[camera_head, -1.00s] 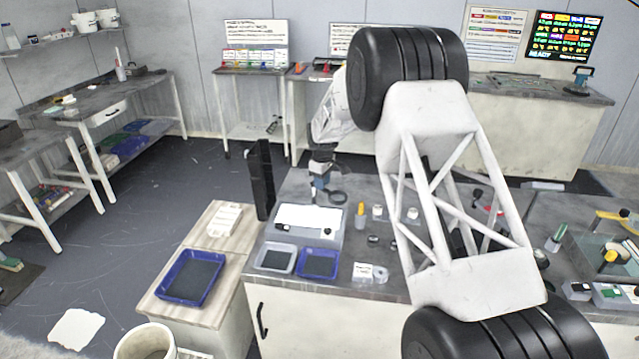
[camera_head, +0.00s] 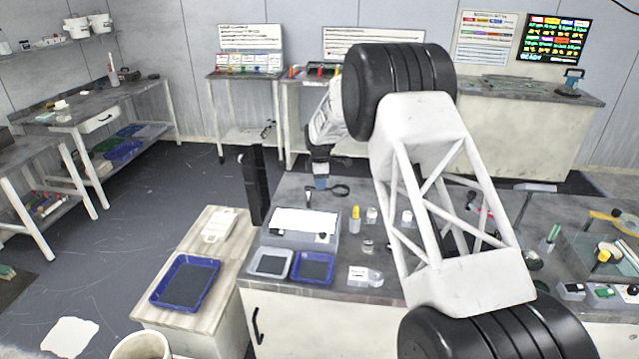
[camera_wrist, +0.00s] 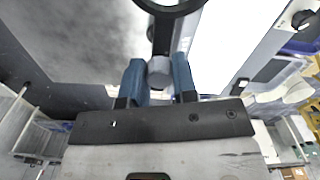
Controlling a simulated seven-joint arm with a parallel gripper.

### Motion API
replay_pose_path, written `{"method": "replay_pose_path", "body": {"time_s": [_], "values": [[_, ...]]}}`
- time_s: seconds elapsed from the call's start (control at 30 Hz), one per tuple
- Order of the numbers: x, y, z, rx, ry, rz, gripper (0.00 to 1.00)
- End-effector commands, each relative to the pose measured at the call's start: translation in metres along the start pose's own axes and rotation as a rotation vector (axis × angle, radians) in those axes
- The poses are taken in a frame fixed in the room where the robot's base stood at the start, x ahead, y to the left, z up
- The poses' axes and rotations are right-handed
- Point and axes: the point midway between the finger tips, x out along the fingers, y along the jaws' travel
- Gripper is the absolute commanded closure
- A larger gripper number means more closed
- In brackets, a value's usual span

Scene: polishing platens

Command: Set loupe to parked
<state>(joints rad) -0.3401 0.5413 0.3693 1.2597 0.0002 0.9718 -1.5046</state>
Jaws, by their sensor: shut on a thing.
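The loupe (camera_head: 341,190) shows in the head view as a black ring, close to the back edge of the grey bench (camera_head: 290,187). My gripper (camera_head: 320,182) is beside it on the left, with its fingers pointing down. In the wrist view my gripper (camera_wrist: 160,76) has its two blue fingers on either side of a grey knob on the loupe's stem, shut on it. The loupe's black ring (camera_wrist: 153,32) lies just beyond the fingers and is cut off by the top edge. The lower end of its mount is hidden.
A grey unit with a white lit panel (camera_head: 305,221) stands in front of my gripper. Blue tray (camera_head: 313,267), grey tray (camera_head: 270,264) and an orange-capped bottle (camera_head: 355,218) are near it. A tall black post (camera_head: 253,185) rises at the left. My arm hides the bench's middle.

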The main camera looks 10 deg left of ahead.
Motion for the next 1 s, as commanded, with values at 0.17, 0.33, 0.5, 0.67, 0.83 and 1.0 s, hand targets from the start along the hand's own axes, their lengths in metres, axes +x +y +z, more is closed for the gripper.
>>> {"method": "replay_pose_path", "body": {"time_s": [0.17, 0.33, 0.5, 0.67, 0.83, 1.0], "values": [[0.0013, 0.0003, 0.0002, -0.004, 0.000, 0.000, 1.00], [0.0012, 0.0005, 0.0003, -0.004, 0.000, 0.000, 1.00], [0.0008, 0.0005, 0.0002, -0.003, 0.000, 0.001, 0.49], [0.0004, 0.0004, 0.0001, -0.003, 0.000, 0.001, 0.48], [-0.0006, 0.0004, 0.0001, -0.003, 0.000, 0.001, 0.48], [-0.0080, 0.0005, 0.0001, -0.003, 0.000, 0.001, 0.48]]}}
